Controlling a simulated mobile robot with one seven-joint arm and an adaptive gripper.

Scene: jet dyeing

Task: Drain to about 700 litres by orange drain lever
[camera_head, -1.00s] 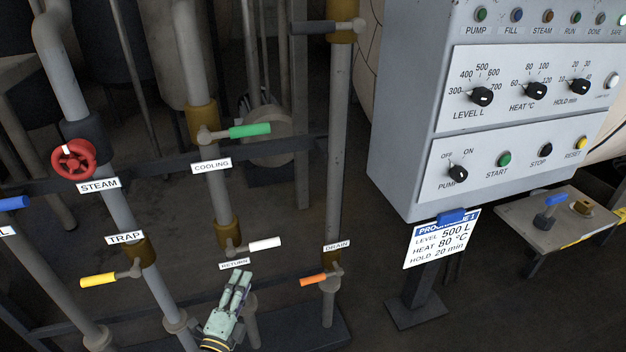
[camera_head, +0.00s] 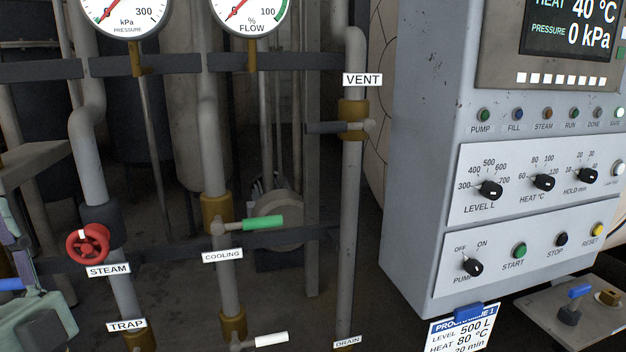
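The orange drain lever is out of view below the picture. Only the top of its DRAIN label (camera_head: 347,342) shows at the bottom edge, below the grey vertical pipe (camera_head: 347,230). Pale green and purplish parts of my gripper (camera_head: 22,270) show at the left edge, cut off by the frame and far left of the drain pipe. Its fingertips are not clear, so I cannot tell whether it is open or shut. The display (camera_head: 570,28) at the top right reads heat 40 °C and pressure 0 kPa. Its level line is not in view.
A red steam wheel (camera_head: 88,244), a green cooling lever (camera_head: 262,222), a white lever (camera_head: 271,339) and a dark vent lever (camera_head: 325,128) sit on the pipes. The control panel (camera_head: 425,170) fills the right. A blue lever (camera_head: 579,291) stands at lower right.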

